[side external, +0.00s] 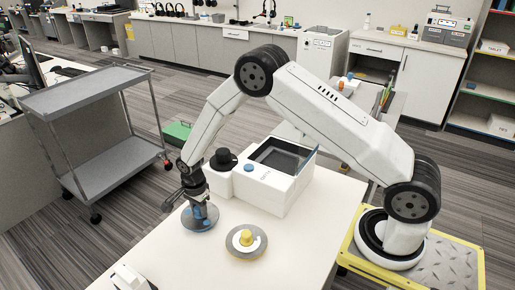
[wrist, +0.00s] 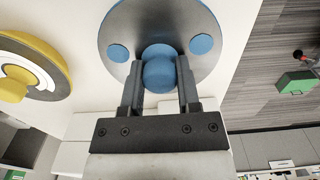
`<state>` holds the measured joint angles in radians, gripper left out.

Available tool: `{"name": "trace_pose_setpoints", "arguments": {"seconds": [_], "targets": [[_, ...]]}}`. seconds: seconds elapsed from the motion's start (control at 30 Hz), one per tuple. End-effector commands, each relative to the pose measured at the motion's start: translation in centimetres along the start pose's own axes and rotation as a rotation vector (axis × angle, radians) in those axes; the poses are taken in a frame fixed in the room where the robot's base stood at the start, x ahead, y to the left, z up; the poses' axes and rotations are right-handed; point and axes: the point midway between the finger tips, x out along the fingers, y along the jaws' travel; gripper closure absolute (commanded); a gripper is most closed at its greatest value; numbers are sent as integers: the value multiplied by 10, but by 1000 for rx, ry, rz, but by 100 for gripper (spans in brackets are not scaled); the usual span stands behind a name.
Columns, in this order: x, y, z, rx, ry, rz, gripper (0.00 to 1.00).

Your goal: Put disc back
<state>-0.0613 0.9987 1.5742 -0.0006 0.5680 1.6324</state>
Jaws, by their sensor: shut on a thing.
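A grey disc with a blue round knob and blue pads is at the left edge of the white table in the side external view (side external: 188,223). In the wrist view the disc (wrist: 130,22) is partly cut off at the top. My gripper (side external: 199,204) points down over it. In the wrist view my gripper (wrist: 160,66) is shut on the blue knob (wrist: 158,74), with one finger on each side. I cannot tell whether the disc touches the table. A second grey disc with a yellow ring and knob (side external: 246,237) lies on the table to the right.
A white machine (side external: 265,192) with a dark recessed top and a blue button stands behind the discs. A black round part (side external: 223,160) sits beside it. The white table (side external: 185,262) is mostly clear at the front. A grey cart (side external: 85,95) stands left of the table.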

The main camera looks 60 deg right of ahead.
Motion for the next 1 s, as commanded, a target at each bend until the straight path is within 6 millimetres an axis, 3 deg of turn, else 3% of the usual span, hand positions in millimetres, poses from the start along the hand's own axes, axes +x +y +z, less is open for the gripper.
{"name": "trace_pose_setpoints", "arguments": {"seconds": [0.03,0.07,0.17,0.67,1.0], "targets": [[1,0,0,0,0,0,100],[2,0,0,0,0,0,55],[1,0,0,0,0,0,24],[-4,0,0,0,0,-1,23],[-36,-1,0,0,0,-3,23]]}}
